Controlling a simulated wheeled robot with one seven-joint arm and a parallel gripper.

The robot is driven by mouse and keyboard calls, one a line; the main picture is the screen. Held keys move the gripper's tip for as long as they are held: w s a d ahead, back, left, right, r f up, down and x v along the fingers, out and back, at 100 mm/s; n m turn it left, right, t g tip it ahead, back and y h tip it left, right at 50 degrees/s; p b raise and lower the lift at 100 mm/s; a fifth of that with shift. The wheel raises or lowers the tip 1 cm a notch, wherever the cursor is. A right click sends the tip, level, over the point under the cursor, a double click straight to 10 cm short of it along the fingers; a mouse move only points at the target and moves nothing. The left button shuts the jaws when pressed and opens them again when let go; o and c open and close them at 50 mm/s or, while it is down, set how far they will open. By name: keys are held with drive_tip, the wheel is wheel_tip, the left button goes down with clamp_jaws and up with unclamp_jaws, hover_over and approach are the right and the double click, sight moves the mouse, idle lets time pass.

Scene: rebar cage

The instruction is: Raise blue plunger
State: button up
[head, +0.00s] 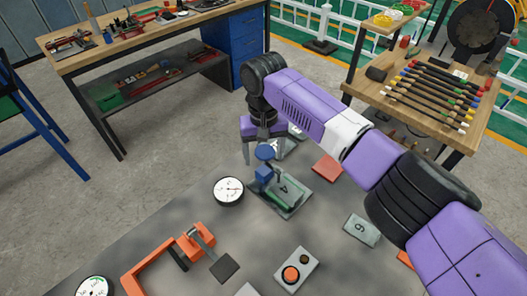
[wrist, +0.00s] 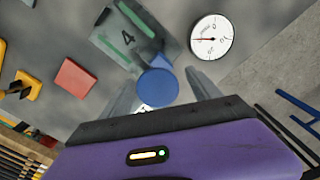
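The blue plunger has a round blue knob (head: 265,152) above a blue block (head: 263,174). It stands on a grey-green plate marked 4 (head: 285,191) on the grey table. In the wrist view the knob (wrist: 157,86) shows as a blue disc between my fingers, with the plate marked 4 (wrist: 128,40) beyond it. My gripper (head: 268,157) points down over the plunger with its fingers apart. In the wrist view the gripper (wrist: 160,75) shows a gap on either side of the knob, so it seems untouched. The knob hides most of the shaft below it.
A round dial gauge (head: 228,190) stands close to the plate. A red-orange square pad (head: 327,168) lies right of it. An orange clamp (head: 195,242), a button box (head: 296,269) and a plate marked 6 (head: 362,229) are nearer. Workbenches stand behind.

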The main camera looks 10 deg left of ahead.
drive_tip(key=shift+d, duration=0.1)
drive_tip(key=shift+r, duration=0.4)
wheel_tip(320, 180, up, 7)
drive_tip(key=shift+b, duration=0.8)
